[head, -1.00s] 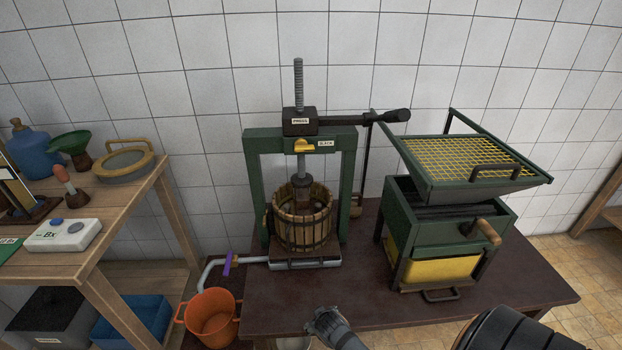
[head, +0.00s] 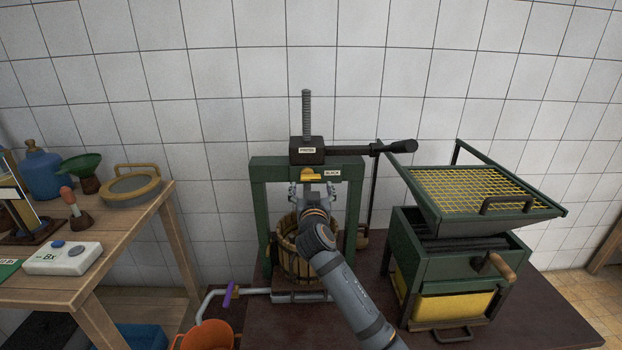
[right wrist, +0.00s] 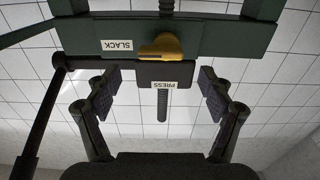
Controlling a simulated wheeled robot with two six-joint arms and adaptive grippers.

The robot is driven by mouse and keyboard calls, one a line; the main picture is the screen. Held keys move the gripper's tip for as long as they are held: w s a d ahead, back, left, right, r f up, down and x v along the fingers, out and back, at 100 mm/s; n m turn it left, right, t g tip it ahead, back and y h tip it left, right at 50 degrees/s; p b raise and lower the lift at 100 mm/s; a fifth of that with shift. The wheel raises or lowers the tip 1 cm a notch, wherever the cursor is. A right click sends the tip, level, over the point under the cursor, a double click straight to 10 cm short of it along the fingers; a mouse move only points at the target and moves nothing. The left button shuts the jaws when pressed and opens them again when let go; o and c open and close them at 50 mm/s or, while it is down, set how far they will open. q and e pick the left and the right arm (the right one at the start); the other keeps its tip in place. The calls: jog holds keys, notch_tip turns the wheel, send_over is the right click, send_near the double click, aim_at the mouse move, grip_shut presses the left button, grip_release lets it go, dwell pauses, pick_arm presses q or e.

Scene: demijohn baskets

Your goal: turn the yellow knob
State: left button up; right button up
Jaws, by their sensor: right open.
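The yellow knob (head: 311,176) sits on the green crossbeam of the press (head: 258,215), left of a small label reading SLACK. In the right wrist view the yellow knob (right wrist: 162,47) shows upside down on the beam, with its lobe pointing towards the SLACK label (right wrist: 117,45). My right gripper (head: 314,188) is in front of the press, just below the beam. It also shows in the right wrist view (right wrist: 158,88), its two fingers wide apart and empty. The knob appears between and beyond the fingertips, not touched. My left gripper is not in view.
A black-handled lever (head: 360,150) reaches right from the screw head. A green crusher with a yellow mesh hopper (head: 480,190) stands on the right of the dark table (head: 520,335). A wooden bench (head: 130,215) with several items is at left, an orange bucket (head: 207,336) below.

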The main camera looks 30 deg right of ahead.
aim_at(311, 179)
jog(key=x, duration=0.5)
jog(key=shift+w+p, duration=0.2)
jog(key=shift+p, duration=0.1)
jog(key=c, duration=1.1)
jog(key=shift+c, duration=0.2)
